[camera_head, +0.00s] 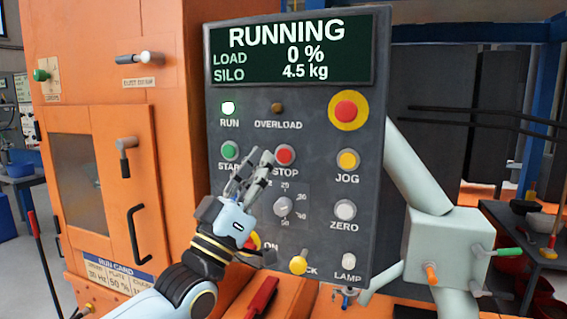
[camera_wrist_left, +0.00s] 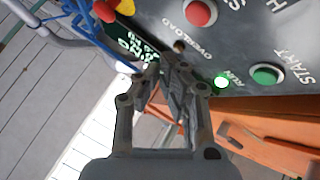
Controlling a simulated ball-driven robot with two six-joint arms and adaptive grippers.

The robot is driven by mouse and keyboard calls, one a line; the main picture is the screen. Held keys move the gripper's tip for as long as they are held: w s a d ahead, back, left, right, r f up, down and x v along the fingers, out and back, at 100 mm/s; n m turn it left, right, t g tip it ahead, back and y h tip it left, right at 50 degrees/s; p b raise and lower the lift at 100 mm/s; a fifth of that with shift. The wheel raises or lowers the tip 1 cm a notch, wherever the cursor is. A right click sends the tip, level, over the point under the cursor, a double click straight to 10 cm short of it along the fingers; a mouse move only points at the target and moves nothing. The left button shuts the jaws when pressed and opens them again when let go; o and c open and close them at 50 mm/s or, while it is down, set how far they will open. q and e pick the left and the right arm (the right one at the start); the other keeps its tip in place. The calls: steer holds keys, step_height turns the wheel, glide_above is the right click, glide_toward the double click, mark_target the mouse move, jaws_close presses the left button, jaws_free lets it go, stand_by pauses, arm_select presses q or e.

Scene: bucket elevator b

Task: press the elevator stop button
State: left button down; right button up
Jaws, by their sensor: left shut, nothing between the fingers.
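The red stop button (camera_head: 285,154) sits on the grey control panel (camera_head: 300,185), above its STOP label. It also shows at the top of the left wrist view (camera_wrist_left: 200,12). My left gripper (camera_head: 262,158) is shut and empty, with its fingertips just left of the stop button in the head view. I cannot tell whether they touch the panel. The green start button (camera_head: 230,150) is to the left, partly beside the fingers. The display (camera_head: 292,52) reads RUNNING, and the green RUN lamp (camera_head: 228,108) is lit. My right gripper is not in view.
A large red button on a yellow ring (camera_head: 347,111) is at the panel's upper right. A yellow JOG button (camera_head: 347,160), a white ZERO button (camera_head: 345,209) and a dial (camera_head: 283,207) are nearby. An orange cabinet (camera_head: 175,60) stands behind at left.

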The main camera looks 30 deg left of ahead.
mark_target(288, 133)
arm_select(q)
steer(key=shift+h, duration=0.3)
steer(key=shift+w+a+b, duration=0.25)
steer(key=shift+w+b, duration=0.15)
steer(key=shift+w, duration=0.65)
steer(key=shift+w+a+b, duration=0.25)
steer(key=shift+w+b, duration=0.1)
steer(key=shift+w, duration=0.65)
steer(key=shift+w+a, duration=0.1)
steer(key=shift+w, duration=0.3)
steer(key=shift+w+a+b, duration=0.1)
steer(key=shift+w+b, duration=0.25)
steer(key=shift+b, duration=0.1)
stand_by(0.4)
steer(key=shift+s+d+p, duration=0.25)
steer(key=shift+s+p, duration=0.2)
steer(key=shift+s, duration=0.35)
